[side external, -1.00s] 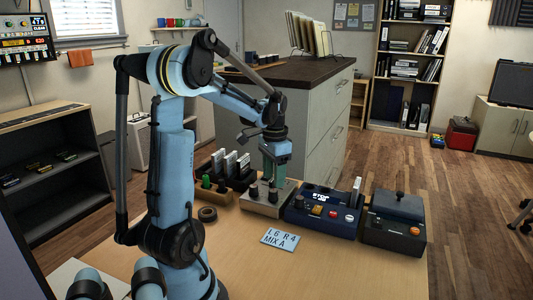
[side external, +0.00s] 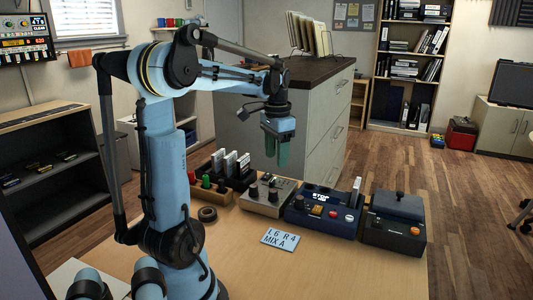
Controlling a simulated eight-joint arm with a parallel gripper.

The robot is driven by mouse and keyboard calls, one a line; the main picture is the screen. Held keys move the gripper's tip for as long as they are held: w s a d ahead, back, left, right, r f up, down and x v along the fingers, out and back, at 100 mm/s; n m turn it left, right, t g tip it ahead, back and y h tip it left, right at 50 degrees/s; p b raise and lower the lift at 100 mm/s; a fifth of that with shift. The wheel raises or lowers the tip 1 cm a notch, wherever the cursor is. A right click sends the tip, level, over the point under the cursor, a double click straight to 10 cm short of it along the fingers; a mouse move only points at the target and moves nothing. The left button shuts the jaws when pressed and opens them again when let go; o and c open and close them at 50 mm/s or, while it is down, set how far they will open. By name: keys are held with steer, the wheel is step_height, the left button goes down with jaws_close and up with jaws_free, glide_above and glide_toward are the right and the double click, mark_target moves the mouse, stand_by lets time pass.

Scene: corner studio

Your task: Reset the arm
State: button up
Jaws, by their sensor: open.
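My gripper (side external: 277,158) hangs pointing down above the back edge of the wooden table, over a grey box with dark knobs (side external: 268,196). Its greenish fingers are clear of the box, and I see nothing held between them. The gap between the fingers is small in this view. My blue arm rises at the left and reaches across to the right.
On the table (side external: 330,272) stand a dark rack with white cards (side external: 232,170), a blue box with buttons (side external: 324,212), a dark lidded box (side external: 394,224), a brown ring (side external: 208,214) and a label card (side external: 280,239). A drawer cabinet (side external: 310,120) stands behind. The front of the table is mostly clear.

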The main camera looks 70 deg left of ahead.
steer(key=w+d+f+m+t, duration=0.1)
steer(key=d+f+t, duration=0.2)
steer(key=d, duration=2.3)
steer(key=t, duration=0.4)
steer(key=shift+m, duration=0.4)
